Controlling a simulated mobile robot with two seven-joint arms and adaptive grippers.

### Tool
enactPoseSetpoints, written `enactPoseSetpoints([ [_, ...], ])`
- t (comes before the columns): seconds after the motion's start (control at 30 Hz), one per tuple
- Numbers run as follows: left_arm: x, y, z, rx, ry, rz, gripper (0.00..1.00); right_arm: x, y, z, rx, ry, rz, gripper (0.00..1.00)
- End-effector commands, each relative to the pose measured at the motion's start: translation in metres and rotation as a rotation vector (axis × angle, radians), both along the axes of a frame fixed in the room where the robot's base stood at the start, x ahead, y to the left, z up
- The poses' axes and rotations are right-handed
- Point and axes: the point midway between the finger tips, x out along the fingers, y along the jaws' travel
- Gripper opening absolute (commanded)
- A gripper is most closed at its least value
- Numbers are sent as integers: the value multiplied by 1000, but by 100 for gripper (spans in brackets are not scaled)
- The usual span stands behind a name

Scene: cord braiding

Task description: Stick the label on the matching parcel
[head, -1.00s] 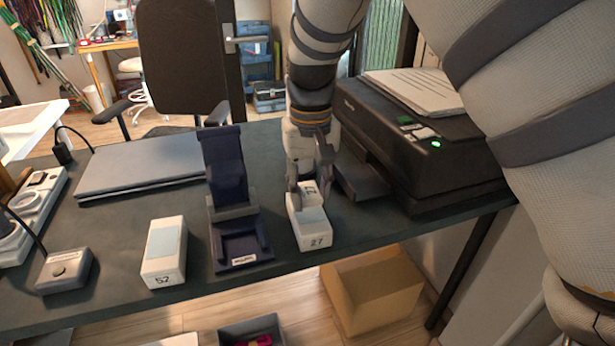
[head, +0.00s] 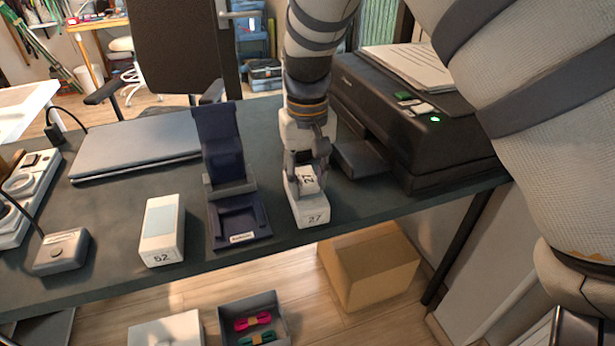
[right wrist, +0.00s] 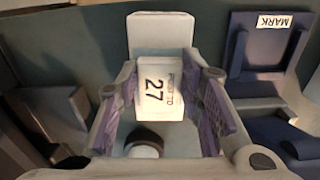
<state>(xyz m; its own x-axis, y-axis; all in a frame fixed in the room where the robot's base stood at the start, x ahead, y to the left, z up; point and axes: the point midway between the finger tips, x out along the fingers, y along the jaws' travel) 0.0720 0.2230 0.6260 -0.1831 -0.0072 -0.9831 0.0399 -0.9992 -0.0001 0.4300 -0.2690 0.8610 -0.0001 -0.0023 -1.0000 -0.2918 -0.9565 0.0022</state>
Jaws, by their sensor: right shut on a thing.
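The white parcel marked 27 (head: 313,217) stands near the front of the dark table. My right gripper (head: 308,180) is directly over it, shut on a small white label marked 27 (right wrist: 160,92). In the right wrist view the label lies between the purple finger pads, overlapping the parcel (right wrist: 158,34). It is at or just over the parcel's top; I cannot tell whether they touch. My left gripper is not in view.
A navy stand (head: 228,160) is between the parcels, close left of my right gripper. A black printer (head: 415,125) with a green light is close on the right. A closed laptop (head: 135,150) and a grey button box (head: 62,252) lie left. Boxes are on the floor.

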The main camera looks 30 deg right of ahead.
Motion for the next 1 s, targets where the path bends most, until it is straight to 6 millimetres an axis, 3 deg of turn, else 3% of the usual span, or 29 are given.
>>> enactPoseSetpoints([
  [0.87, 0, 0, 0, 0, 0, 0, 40, 0, 0, -7, 0, 1, 0, 23],
  [0.9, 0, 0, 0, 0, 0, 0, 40, 0, 0, -7, 1, 2, 0, 43],
  [0.97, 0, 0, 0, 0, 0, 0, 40, 0, 0, -7, 1, 2, 0, 57],
  [1.0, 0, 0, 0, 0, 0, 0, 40, 0, 0, -7, 1, 2, 0, 58],
])
